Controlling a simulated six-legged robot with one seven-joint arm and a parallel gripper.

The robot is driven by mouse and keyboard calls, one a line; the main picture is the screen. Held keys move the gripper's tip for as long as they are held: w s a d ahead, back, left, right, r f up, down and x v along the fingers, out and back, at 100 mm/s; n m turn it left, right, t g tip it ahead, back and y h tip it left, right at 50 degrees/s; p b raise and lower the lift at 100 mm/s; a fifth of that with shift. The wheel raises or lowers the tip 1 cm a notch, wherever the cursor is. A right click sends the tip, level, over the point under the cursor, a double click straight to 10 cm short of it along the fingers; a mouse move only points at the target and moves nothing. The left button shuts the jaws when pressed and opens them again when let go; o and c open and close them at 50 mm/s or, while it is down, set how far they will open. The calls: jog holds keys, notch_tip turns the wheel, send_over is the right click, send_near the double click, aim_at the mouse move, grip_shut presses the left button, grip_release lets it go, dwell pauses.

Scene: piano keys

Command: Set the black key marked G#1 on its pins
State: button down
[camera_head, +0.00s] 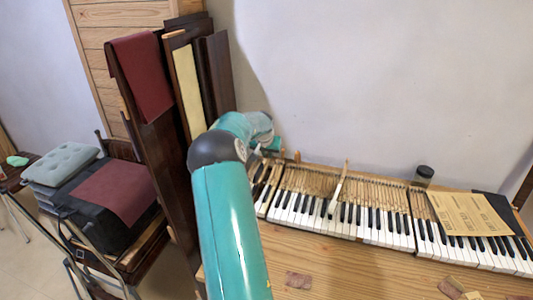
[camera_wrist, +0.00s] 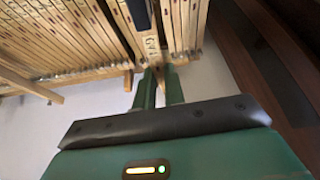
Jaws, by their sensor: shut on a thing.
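My gripper (camera_wrist: 159,76) is in the wrist view, its two green fingers closed on the end of a pale wooden key stick. This key (camera_wrist: 151,45) has a handwritten mark that is too small and turned to read surely, and a dark part at the top edge; I take it as the G#1 key. It lies in line with the neighbouring key sticks (camera_wrist: 75,35). Its pins are hidden. In the head view my arm reaches to the left end of the keyboard (camera_head: 330,225), where the fingers and held key cannot be made out.
One key (camera_head: 338,187) sticks up tilted from the keyboard. A yellowed sheet (camera_head: 469,214) lies over the right keys, with a dark jar (camera_head: 423,175) behind. Tall dark panels (camera_head: 150,115) stand left of the keyboard. The wooden top (camera_head: 345,270) in front is mostly clear.

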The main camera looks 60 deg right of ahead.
jog(key=shift+s+d+f, duration=0.1)
jog(key=shift+s+f, duration=0.05)
jog(key=shift+f, duration=1.65)
jog(key=shift+s+f, duration=0.15)
jog(key=shift+f, duration=1.6)
jog(key=shift+f, duration=0.45)
jog(key=c, duration=1.8)
grip_release()
jog(key=shift+r, duration=1.1)
jog(key=shift+o, duration=0.3)
jog(key=o, duration=0.5)
